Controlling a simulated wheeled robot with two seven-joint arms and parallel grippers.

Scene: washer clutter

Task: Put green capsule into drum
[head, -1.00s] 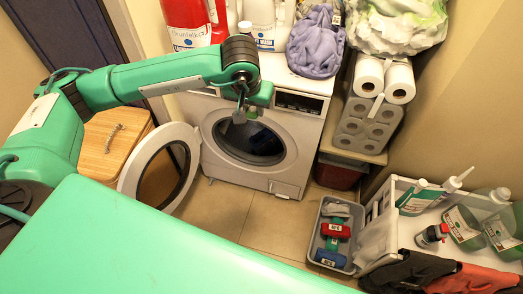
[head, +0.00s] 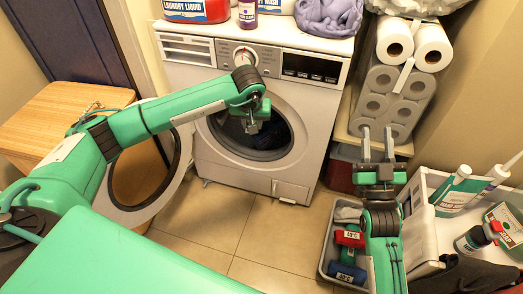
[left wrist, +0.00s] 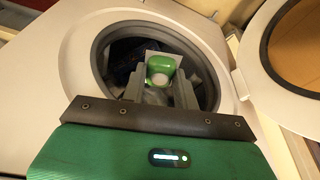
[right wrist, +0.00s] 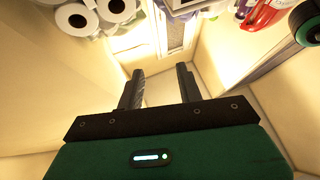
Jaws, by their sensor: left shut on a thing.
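The green capsule (left wrist: 161,68) is between the fingers of my left gripper (left wrist: 159,80) in the left wrist view. In the head view my left gripper (head: 254,126) is in front of the washer's round opening, and the capsule cannot be made out there. The dark drum (head: 275,136) lies behind the gripper; it also shows around the capsule in the left wrist view (left wrist: 118,50), with dark cloth-like things inside. My right gripper (head: 377,146) is open and empty, in front of the paper rolls; its spread fingers also show in the right wrist view (right wrist: 160,90).
The washer door (head: 182,160) stands open to the left. Bottles and a purple cloth (head: 328,15) are on the washer top. A grey bin (head: 328,262) with colored items is on the floor, and a white shelf (head: 425,190) with bottles stands at right. Floor before the washer is clear.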

